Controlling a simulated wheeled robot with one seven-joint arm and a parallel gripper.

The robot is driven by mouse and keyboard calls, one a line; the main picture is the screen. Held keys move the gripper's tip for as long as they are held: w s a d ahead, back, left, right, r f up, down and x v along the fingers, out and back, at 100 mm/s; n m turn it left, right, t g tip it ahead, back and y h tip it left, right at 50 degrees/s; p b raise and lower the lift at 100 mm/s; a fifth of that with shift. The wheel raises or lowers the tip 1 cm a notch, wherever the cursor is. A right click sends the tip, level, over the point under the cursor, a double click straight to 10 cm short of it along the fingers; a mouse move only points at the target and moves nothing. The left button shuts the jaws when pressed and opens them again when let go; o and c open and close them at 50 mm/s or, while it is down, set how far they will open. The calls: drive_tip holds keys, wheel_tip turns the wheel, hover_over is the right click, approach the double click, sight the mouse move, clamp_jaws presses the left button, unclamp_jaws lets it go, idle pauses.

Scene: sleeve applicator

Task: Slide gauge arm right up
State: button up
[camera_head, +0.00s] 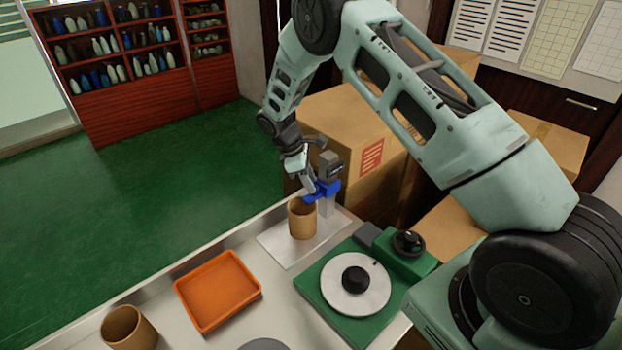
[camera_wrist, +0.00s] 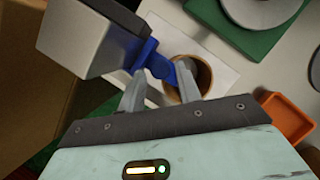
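The blue gauge arm (camera_head: 321,191) sits on an upright grey post (camera_head: 328,206) and reaches left over the rim of a brown cup (camera_head: 302,220). In the wrist view the blue arm (camera_wrist: 158,66) lies at my fingertips, with the cup (camera_wrist: 203,72) just beyond. My gripper (camera_head: 307,183) comes down from above at the blue arm. In the wrist view my gripper (camera_wrist: 163,72) has its two pale fingers apart, with blue between or just behind their tips. I cannot tell whether they press on it. A grey block (camera_wrist: 80,38) stands close beside the left finger.
A green base with a white disc (camera_head: 352,300) and black knob stands front right. An orange tray (camera_head: 217,290) and another brown cup (camera_head: 130,329) are at the front left. Cardboard boxes (camera_head: 345,115) stand behind the post. Bare bench (camera_head: 255,250) lies around the tray.

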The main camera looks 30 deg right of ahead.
drive_tip(key=shift+s+d+f, duration=0.15)
drive_tip(key=shift+d+f, duration=0.05)
drive_tip(key=shift+f, duration=0.4)
clamp_jaws()
wheel_tip(320, 180, up, 5)
drive_tip(key=shift+r+p, duration=0.15)
drive_tip(key=shift+p, duration=0.7)
unclamp_jaws()
drive_tip(key=b+v, duration=0.4)
drive_tip(key=v, duration=1.3)
drive_tip(key=shift+b, duration=0.35)
